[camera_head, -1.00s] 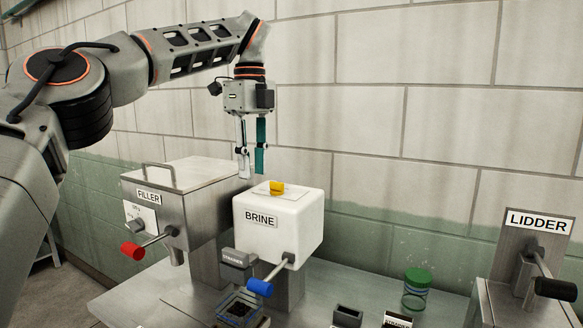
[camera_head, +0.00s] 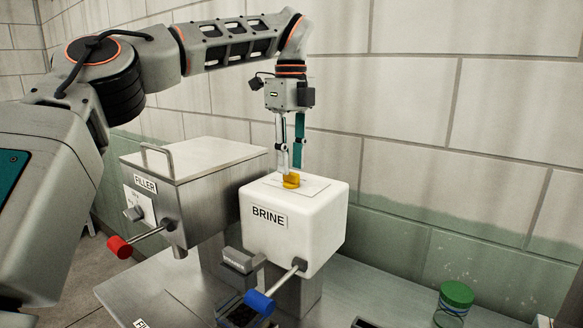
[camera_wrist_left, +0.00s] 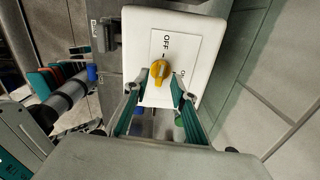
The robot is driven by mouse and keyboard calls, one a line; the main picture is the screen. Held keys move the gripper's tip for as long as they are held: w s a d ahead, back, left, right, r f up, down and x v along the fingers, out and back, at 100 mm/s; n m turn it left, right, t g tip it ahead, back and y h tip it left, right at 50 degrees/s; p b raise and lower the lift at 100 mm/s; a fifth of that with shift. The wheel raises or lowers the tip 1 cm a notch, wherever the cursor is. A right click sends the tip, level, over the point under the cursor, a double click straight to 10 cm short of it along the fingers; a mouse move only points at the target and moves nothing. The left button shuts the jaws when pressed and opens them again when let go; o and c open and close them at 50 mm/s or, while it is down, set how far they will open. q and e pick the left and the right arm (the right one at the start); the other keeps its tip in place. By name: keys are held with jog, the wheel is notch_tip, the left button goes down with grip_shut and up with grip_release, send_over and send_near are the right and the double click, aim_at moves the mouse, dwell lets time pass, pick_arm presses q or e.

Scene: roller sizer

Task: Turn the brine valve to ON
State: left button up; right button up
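The yellow brine valve knob (camera_head: 291,180) sits on a pale plate on top of the white BRINE box (camera_head: 330,215). In the left wrist view the knob (camera_wrist_left: 159,72) points up toward the word OFF on the plate (camera_wrist_left: 182,50); a second label at the plate's right is partly hidden by a finger. My left gripper (camera_head: 290,165) points down, right above the knob. In the left wrist view its two fingers (camera_wrist_left: 157,88) are apart, one on each side of the knob's near end. I cannot tell whether they touch it. My right gripper is not in view.
The steel FILLER box (camera_head: 205,200) with a red-tipped lever (camera_head: 120,247) stands left of the brine box. A blue-tipped lever (camera_head: 258,301) sticks out of the brine box's front. A green-lidded jar (camera_head: 456,294) stands at right. The tiled wall is close behind.

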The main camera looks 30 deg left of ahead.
aim_at(291, 177)
pick_arm(q)
jog(key=shift+f, duration=1.05)
grip_shut()
